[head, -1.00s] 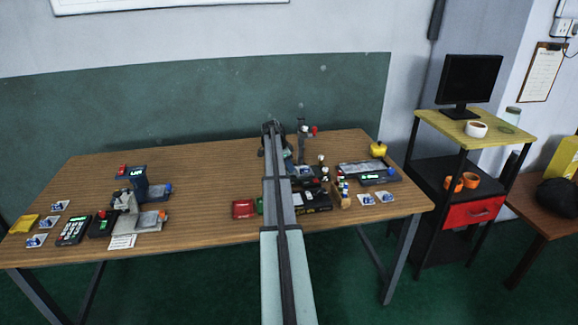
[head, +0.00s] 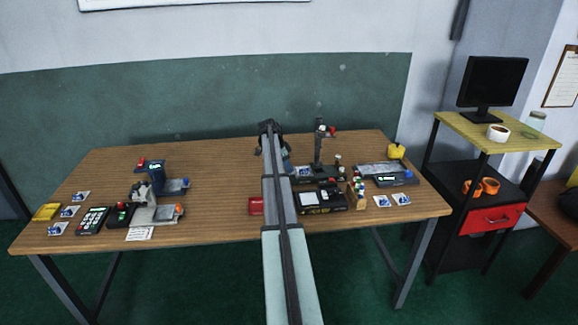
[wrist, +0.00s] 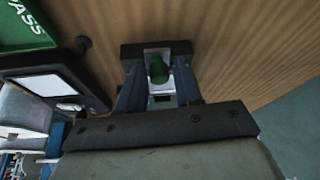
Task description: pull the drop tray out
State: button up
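A black device with a pale panel (wrist: 50,85) lies to the left in the wrist view; a similar black device (head: 335,198) stands right of my arm in the head view. My arm hides the gripper tips and the spot under them there.
A green PASS piece (wrist: 25,25) is at the wrist view's upper left. A red tray (head: 256,206) is left of my arm. An upright stand (head: 319,150) rises behind the black device. Bare table (head: 220,170) lies between the left-hand devices and my arm.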

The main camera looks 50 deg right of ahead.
jog(key=shift+o, duration=1)
jog(key=shift+s+d, duration=0.1)
jog(key=shift+r, duration=0.1)
jog(key=v, duration=1.3)
jog(key=shift+a+r, duration=0.25)
